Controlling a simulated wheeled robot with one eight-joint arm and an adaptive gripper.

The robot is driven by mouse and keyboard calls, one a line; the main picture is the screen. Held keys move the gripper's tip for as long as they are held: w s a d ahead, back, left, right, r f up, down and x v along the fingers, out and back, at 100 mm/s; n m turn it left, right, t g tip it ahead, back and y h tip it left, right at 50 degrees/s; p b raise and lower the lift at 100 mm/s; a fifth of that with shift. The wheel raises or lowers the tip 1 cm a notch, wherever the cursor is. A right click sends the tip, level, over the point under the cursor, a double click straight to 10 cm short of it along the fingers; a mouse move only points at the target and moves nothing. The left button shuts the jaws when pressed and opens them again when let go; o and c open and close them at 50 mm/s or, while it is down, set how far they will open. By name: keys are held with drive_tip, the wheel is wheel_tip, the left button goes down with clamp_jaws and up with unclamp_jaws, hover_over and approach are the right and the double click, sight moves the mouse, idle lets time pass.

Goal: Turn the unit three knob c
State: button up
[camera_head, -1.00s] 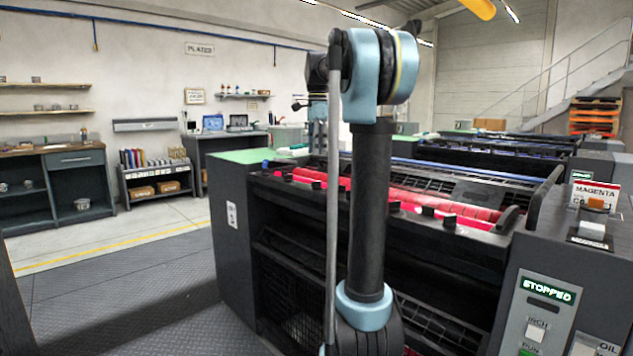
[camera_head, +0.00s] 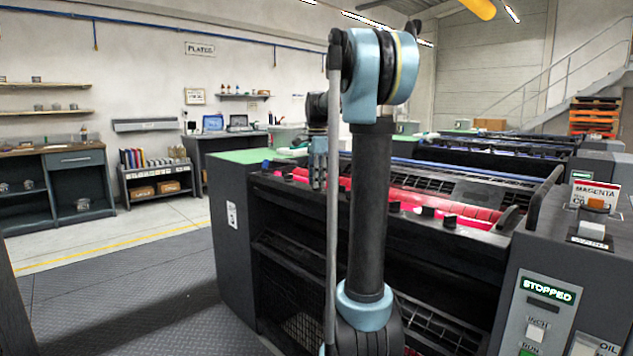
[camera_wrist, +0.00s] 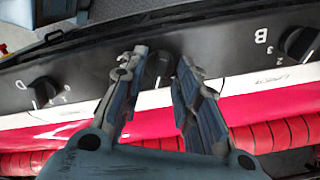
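The unit with the red rollers (camera_head: 440,196) carries a row of black knobs along its top rail. In the wrist view, a black knob (camera_wrist: 158,70) sits between the tips of my gripper (camera_wrist: 162,66); its letter is hidden. A knob marked B (camera_wrist: 300,43) is to its right, and another knob (camera_wrist: 43,91), with a letter that looks like D, is to its left. The fingers stand apart, one on each side of the middle knob, with a narrow gap visible. In the head view my gripper (camera_head: 318,174) points down at the rail, partly behind my arm.
A control panel reading STOPPED (camera_head: 548,291) and a MAGENTA sign (camera_head: 596,191) are at the right. A green-topped surface (camera_head: 250,156) lies left of the rollers. More units stand behind. The floor at left (camera_head: 150,262) is clear.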

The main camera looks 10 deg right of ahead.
clamp_jaws()
drive_tip(key=shift+n, duration=0.3)
drive_tip(key=n, duration=0.3)
drive_tip(key=shift+w+r+n, duration=0.1)
drive_tip(key=shift+w+n, duration=0.05)
drive_tip(key=shift+n, duration=0.15)
drive_tip(key=n, duration=0.4)
drive_tip(key=shift+a+n, duration=0.1)
drive_tip(key=shift+n, duration=0.2)
drive_tip(key=n, duration=0.5)
drive_tip(key=shift+w+a, duration=0.1)
drive_tip(key=n, duration=0.6)
drive_tip(key=shift+a, duration=0.1)
